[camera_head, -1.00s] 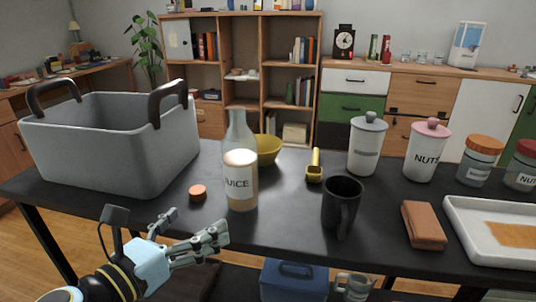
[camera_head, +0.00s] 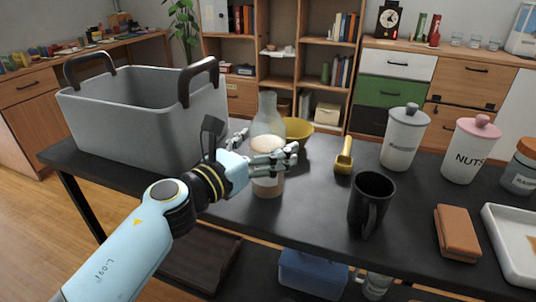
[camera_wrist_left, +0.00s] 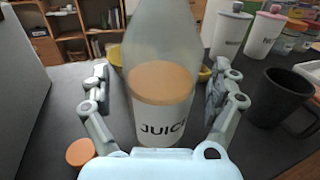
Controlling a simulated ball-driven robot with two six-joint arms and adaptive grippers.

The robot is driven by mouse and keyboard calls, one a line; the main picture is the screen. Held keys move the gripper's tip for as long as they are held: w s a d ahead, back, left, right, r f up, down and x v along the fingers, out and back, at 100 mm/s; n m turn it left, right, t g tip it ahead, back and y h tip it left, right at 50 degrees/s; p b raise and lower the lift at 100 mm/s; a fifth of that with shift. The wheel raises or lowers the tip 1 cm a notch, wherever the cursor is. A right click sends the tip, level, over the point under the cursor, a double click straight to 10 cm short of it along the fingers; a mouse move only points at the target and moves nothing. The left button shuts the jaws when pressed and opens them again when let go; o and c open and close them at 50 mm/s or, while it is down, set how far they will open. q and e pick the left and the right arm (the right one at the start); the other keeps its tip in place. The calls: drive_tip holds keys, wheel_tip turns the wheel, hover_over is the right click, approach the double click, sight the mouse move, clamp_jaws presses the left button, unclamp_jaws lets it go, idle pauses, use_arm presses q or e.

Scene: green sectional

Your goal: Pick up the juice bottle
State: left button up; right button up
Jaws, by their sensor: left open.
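The juice bottle (camera_head: 268,129) is clear glass with a pale label and stands upright on the dark table. In the left wrist view the bottle (camera_wrist_left: 164,75) fills the middle, with the word JUICE on its label. My left gripper (camera_head: 268,146) is open, and its fingers are on either side of the bottle. In the wrist view gaps show between each finger and the glass. In the head view the fingers and hand hide part of the label. My right gripper is not in view.
A grey bin (camera_head: 140,115) stands left of the bottle. A yellow bowl (camera_head: 298,130) is behind it, and an orange cap (camera_wrist_left: 80,152) lies close by. A black mug (camera_head: 370,203), a yellow scoop (camera_head: 343,160) and a brown wallet-like block (camera_head: 457,232) are to the right.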

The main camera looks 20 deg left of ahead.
use_arm(q)
drive_tip(key=shift+w+d, duration=0.2)
drive_tip(key=shift+w, duration=0.25)
drive_tip(key=c, duration=1.4)
drive_tip(key=shift+r, duration=0.1)
drive_tip(key=c, duration=0.3)
